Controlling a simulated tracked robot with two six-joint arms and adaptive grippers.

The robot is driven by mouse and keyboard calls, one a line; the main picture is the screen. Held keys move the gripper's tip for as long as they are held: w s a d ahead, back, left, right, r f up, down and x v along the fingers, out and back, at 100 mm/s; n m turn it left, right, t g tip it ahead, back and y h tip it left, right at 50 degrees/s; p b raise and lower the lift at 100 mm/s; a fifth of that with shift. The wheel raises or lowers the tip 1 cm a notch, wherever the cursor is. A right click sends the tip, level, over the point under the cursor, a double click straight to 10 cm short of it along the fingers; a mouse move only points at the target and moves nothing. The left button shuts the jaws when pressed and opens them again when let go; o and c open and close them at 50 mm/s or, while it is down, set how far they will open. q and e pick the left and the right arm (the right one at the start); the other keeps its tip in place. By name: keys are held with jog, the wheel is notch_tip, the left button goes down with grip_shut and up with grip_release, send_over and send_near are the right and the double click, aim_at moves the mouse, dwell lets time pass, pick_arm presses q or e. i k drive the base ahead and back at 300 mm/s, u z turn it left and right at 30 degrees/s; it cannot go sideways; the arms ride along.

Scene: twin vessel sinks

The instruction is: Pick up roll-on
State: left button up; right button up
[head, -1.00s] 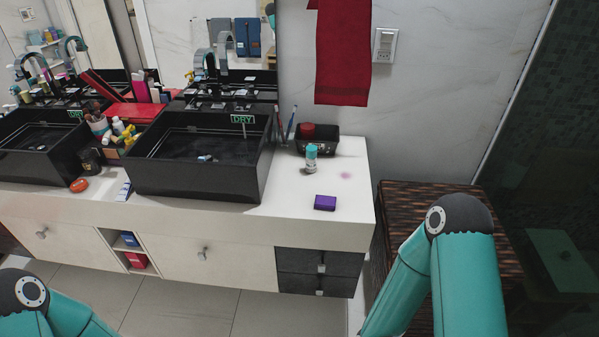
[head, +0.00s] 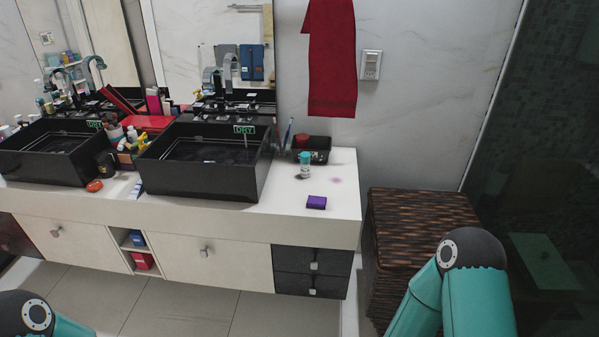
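A small bottle with a teal top and a pale lower part (head: 305,165), which looks like the roll-on, stands upright on the white countertop (head: 285,205). It is in front of a black tray (head: 319,156) and right of the nearer black sink (head: 200,178). Its label is too small to read. Only teal links of my two arms show, at the bottom left and bottom right corners. Neither gripper is in the head view.
A dark wicker hamper (head: 415,215) stands right of the counter. Several bottles and a red box (head: 150,123) sit between the two sinks. Tiled floor (head: 190,305) is clear in front of the cabinet.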

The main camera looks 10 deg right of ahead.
aim_at(304, 170)
jog(key=z, duration=0.1)
jog(key=i, duration=0.9)
jog(key=u, duration=0.05)
